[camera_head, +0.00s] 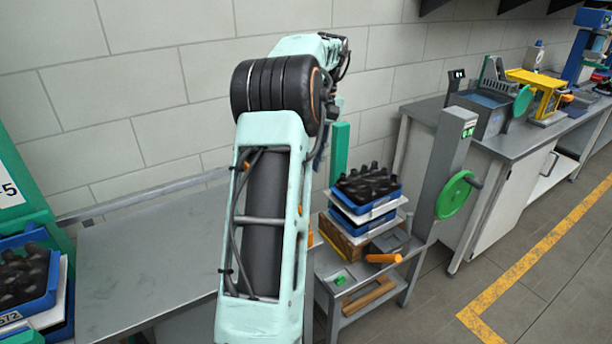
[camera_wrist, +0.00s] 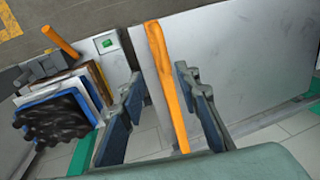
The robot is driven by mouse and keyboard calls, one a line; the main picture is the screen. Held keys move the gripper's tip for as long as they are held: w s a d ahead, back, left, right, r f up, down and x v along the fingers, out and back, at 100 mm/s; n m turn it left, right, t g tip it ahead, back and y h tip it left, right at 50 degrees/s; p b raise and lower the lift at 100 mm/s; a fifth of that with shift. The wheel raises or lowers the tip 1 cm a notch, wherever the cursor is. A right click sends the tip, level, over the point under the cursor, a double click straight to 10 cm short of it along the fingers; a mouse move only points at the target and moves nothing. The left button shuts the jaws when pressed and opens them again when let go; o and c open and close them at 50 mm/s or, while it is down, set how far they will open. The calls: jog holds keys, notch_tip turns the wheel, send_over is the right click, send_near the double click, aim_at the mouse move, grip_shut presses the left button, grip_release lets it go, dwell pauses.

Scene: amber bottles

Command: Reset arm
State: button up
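My gripper (camera_wrist: 158,82) shows in the wrist view with its two fingers well apart. No bottle is between them. A long orange bar (camera_wrist: 163,75) appears in the gap between the fingers; I cannot tell how far beyond them it lies. In the head view my mint-green arm rises and bends at the centre, and my gripper is hidden behind it. A blue crate of dark bottles (camera_head: 367,185) stands on a small cart to the right of my arm. It also shows at the left of the wrist view (camera_wrist: 55,115).
A bare grey table (camera_head: 145,260) lies left of my arm. Another blue crate of dark bottles (camera_head: 25,285) is at the far left. A grey post with a green wheel (camera_head: 455,195) and a workbench (camera_head: 500,140) stand at the right. Open floor (camera_head: 540,280) lies in front of the bench.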

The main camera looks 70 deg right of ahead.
jog(key=shift+r, duration=0.25)
dwell(0.4)
